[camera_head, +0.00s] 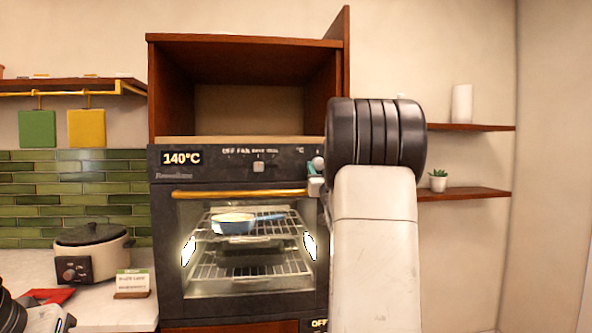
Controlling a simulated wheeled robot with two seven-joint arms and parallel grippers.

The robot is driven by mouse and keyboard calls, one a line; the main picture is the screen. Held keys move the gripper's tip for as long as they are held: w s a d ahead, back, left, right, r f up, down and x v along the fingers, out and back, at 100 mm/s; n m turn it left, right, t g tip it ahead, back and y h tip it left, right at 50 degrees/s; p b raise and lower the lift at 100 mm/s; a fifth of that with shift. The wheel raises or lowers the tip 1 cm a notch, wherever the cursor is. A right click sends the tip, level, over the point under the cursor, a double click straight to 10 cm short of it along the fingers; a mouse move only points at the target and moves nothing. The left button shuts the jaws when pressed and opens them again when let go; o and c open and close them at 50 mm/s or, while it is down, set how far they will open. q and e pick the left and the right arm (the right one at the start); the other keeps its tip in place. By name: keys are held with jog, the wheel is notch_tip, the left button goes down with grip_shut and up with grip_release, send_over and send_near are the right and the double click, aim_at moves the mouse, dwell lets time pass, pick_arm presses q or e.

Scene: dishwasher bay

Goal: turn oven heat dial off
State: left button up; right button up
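The oven (165,240) stands ahead with its glass door closed, and its display (181,158) reads 140°C. The heat dial (318,162) seems to be the small pale knob below the "°C" mark, at the right of the dark control panel; it is mostly hidden. My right arm comes up in front of the oven's right side. A small part of my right gripper (314,182) shows at the dial, beside my dark wrist. Its fingers are largely hidden, so I cannot tell whether they touch or grip the dial. Of my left arm, only a piece shows at the bottom left corner.
A slider (258,166) sits mid-panel above the brass door handle (240,193). A blue pan (234,223) is on the rack inside. A rice cooker (92,250) and a small sign (132,283) stand on the left counter. Shelves (465,194) are at right.

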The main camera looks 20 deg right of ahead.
grip_shut()
jog(key=shift+d+n, duration=0.1)
jog(key=shift+n, duration=0.4)
jog(key=n+y, duration=0.1)
jog(key=n, duration=0.2)
jog(key=shift+d+y, duration=0.1)
jog(key=shift+y, duration=0.3)
jog(key=n+y, duration=0.1)
jog(key=n, duration=0.1)
jog(key=n+y, duration=0.1)
jog(key=n, duration=0.2)
jog(key=n+y, duration=0.2)
jog(key=shift+s+d+r+n+g, duration=0.1)
jog(key=shift+d+n+g, duration=0.15)
jog(key=shift+n+g, duration=0.05)
jog(key=n, duration=0.2)
jog(key=n+g+y, duration=0.1)
jog(key=n, duration=0.2)
jog(key=shift+d+r+g+y, duration=0.1)
jog(key=shift+r+g+y, duration=0.05)
jog(key=shift+g+y, duration=0.15)
jog(key=shift+r+n+g, duration=0.2)
jog(key=shift+n+g, duration=0.6)
jog(key=shift+n, duration=1.5)
